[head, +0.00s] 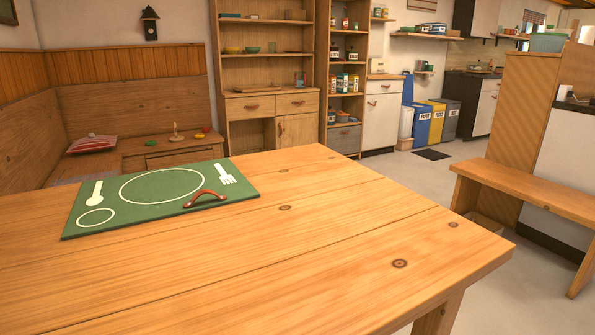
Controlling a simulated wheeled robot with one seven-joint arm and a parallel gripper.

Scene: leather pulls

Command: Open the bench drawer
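The wooden corner bench (132,146) runs along the back left wall behind the table. A wooden panel that looks like a drawer front (185,157) shows low on its front, partly hidden by the table. I see no clear gap there, but it is too small and covered to tell whether it is shut. Its pull is not visible. A brown arched leather-like strap (206,195) is at the near right edge of a green place mat (130,207) on the table. My gripper is not in view.
The large wooden table (330,240) fills the foreground, blocking the view to the bench. A red-striped cushion (92,144) and small toys (177,133) lie on the bench. A second bench (530,190) stands at the right. Open floor (410,170) lies beyond the table.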

